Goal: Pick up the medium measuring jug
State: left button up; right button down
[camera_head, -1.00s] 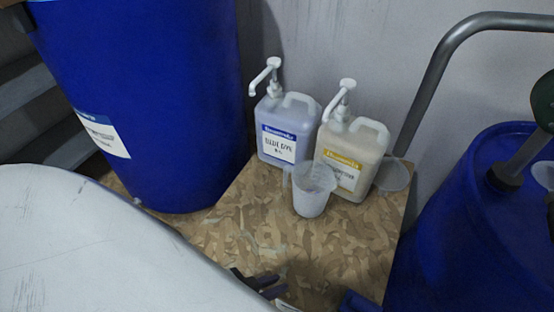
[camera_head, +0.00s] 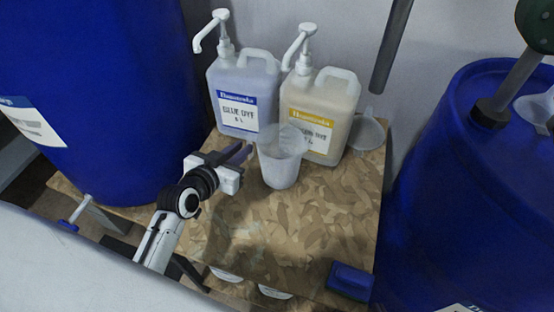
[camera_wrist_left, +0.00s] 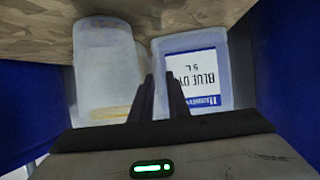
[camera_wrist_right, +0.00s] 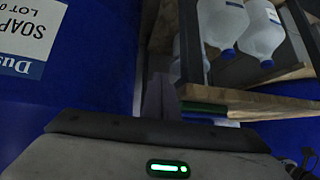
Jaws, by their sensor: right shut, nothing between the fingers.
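The measuring jug (camera_head: 280,168) is a translucent white cup standing upright on the patterned board, in front of the yellow-labelled bottle. It also shows in the left wrist view (camera_wrist_left: 104,65), left of the fingers. My left gripper (camera_head: 243,152) is just left of the jug, its fingers pointing toward the bottles. In the left wrist view its two fingers (camera_wrist_left: 161,95) stand apart with nothing between them. The fingers seem not to touch the jug. My right gripper (camera_wrist_right: 160,95) is shut and empty, seen only in its own wrist view, away from the jug.
A blue-labelled pump bottle (camera_head: 243,95) and a yellow-labelled one (camera_head: 320,115) stand close behind the jug. A clear funnel-like piece (camera_head: 367,132) is at right. Blue drums (camera_head: 100,90) (camera_head: 450,200) flank the board (camera_head: 300,225). A blue item (camera_head: 350,280) lies at the front.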

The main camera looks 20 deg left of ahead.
aim_at(251, 157)
pick_arm(q)
jog(key=x, duration=0.5)
jog(key=shift+r, duration=0.15)
grip_shut()
jog(key=shift+r, duration=0.2)
